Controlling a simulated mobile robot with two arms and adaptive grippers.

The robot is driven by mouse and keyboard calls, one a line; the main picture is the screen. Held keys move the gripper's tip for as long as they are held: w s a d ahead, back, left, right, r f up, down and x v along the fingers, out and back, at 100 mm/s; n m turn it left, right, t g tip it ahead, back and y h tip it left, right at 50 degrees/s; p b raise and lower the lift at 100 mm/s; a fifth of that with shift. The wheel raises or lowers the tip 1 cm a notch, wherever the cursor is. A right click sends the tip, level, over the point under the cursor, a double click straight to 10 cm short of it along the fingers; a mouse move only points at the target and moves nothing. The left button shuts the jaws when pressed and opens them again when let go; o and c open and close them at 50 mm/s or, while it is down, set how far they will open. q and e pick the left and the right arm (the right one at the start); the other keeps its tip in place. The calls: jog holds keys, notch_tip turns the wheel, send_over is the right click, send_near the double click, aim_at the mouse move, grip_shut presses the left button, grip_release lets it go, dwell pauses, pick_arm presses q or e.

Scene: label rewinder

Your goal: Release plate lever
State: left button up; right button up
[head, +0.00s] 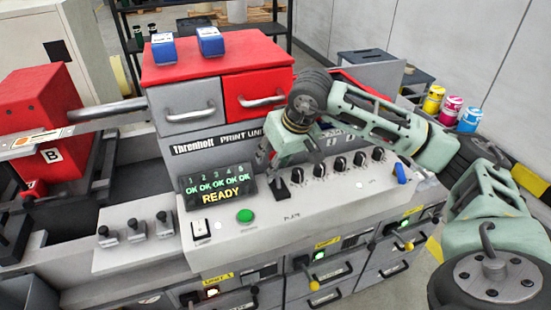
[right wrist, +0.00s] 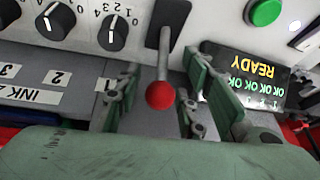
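The plate lever (right wrist: 159,94) is a metal rod with a red ball knob, rising from a black slotted base (right wrist: 166,27) in the right wrist view. In the head view its black base (head: 280,192) sits on the panel above the "PLATE" lettering, and the knob is hidden by my gripper. My right gripper (head: 265,166) is just above that base. In the right wrist view the right gripper (right wrist: 163,78) is open, with one finger on each side of the lever and a visible gap on both sides. My left gripper is not in view.
A row of black knobs (head: 339,164) lies right of the lever. A display reading READY (head: 218,190) and a green button (head: 245,216) lie to the left. Yellow-tipped levers (head: 314,285) stick out from the front below. Red and grey drawers (head: 258,92) rise behind.

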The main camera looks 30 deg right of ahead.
jog(key=shift+w+a+f, duration=0.1)
jog(key=shift+f, duration=0.2)
grip_shut()
dwell(0.5)
